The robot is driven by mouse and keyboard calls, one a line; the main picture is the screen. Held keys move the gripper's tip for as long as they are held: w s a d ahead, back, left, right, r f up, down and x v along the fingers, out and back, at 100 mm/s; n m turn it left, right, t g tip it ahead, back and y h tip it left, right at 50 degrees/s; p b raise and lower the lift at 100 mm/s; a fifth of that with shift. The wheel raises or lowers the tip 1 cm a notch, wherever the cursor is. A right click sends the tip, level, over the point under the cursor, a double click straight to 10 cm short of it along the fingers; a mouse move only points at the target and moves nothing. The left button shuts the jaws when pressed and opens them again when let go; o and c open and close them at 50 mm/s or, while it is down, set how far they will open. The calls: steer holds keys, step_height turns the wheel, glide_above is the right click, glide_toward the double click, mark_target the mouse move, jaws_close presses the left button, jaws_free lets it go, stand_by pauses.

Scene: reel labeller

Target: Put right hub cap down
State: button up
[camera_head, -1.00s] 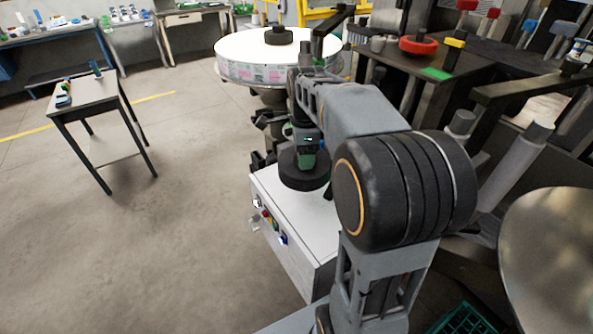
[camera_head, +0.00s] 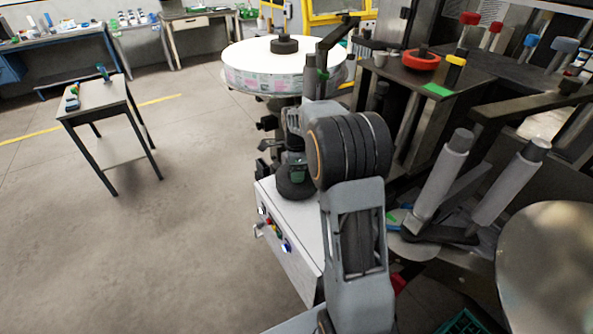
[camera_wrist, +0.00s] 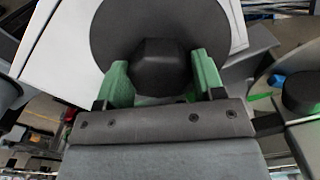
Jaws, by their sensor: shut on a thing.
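The hub cap is a dark round disc (camera_wrist: 205,30) with a faceted knob (camera_wrist: 160,68). My gripper (camera_wrist: 155,75) is shut on the knob, with one green finger on each side. In the head view the hub cap (camera_head: 295,191) is at the back part of the white cabinet's top (camera_head: 302,212), under my gripper (camera_head: 297,172). I cannot tell whether it touches the top or hangs just above it. My arm hides part of the cabinet.
A white reel (camera_head: 250,55) with a dark hub (camera_head: 284,44) stands behind the cabinet. Dark machinery with grey rollers (camera_head: 443,180) crowds the right. Buttons (camera_head: 272,228) line the cabinet's front. A small table (camera_head: 95,97) stands left, with open floor between.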

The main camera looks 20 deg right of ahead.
steer(key=shift+f, duration=0.45)
steer(key=shift+f, duration=0.1)
steer(key=o, duration=1)
steer(key=shift+f, duration=0.1)
